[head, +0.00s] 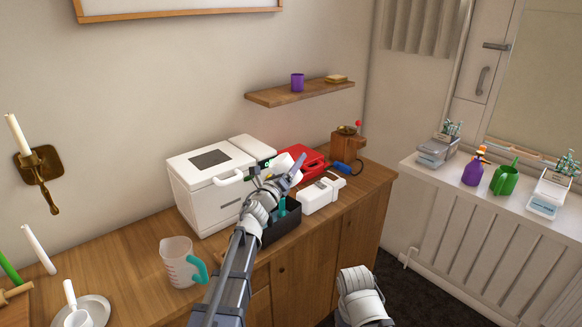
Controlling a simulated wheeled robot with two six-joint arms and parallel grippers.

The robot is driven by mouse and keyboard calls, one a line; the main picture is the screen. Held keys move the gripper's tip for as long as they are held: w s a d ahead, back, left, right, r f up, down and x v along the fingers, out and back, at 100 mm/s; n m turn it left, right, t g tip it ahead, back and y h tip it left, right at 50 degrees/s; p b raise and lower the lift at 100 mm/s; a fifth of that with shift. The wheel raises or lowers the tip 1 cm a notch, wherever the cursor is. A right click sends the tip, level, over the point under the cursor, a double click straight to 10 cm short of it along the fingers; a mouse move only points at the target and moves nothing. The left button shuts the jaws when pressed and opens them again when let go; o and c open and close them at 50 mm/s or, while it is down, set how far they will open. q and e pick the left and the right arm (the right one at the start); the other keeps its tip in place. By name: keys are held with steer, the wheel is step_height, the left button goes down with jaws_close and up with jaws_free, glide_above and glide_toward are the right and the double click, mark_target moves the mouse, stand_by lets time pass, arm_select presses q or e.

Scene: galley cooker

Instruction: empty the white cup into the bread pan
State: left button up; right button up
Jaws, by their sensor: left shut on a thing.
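My left gripper (287,179) reaches in over the counter, in front of the white bread machine. It is shut on a white object at its fingertips that looks like the white cup (283,162). The cup is partly hidden by the gripper, so its tilt and contents cannot be made out. A dark, open box (284,227) stands on the counter below my left wrist. It may be the bread pan, but I cannot tell for sure. A teal item shows in it. My right gripper is out of view; only part of my right arm shows at the bottom.
The white bread machine (205,192) stands behind my arm. A red appliance (303,160) and a white box (321,195) are on the right. A clear jug (178,262) with a teal handle stands front left. Bare counter lies between jug and machine.

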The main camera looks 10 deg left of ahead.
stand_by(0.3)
arm_select(q)
steer(key=n+t+b, duration=0.1)
steer(key=n, duration=0.1)
steer(key=shift+r+n, duration=0.1)
steer(key=shift+n, duration=0.2)
steer(key=shift+n+t+y+b, duration=0.4)
steer(key=shift+n+y, duration=0.3)
steer(key=shift+n, duration=0.5)
stand_by(0.6)
steer(key=shift+a+f+n+t+y+b, duration=0.15)
steer(key=shift+n+y+b, duration=0.25)
steer(key=shift+n, duration=0.55)
steer(key=shift+a+f+n+t+y+b, duration=0.1)
steer(key=shift+n+t+y+b, duration=0.25)
steer(key=shift+n, duration=0.55)
steer(key=shift+a+f+n+y+b, duration=0.2)
steer(key=shift+n+y, duration=0.35)
steer(key=shift+n, duration=0.4)
stand_by(2.6)
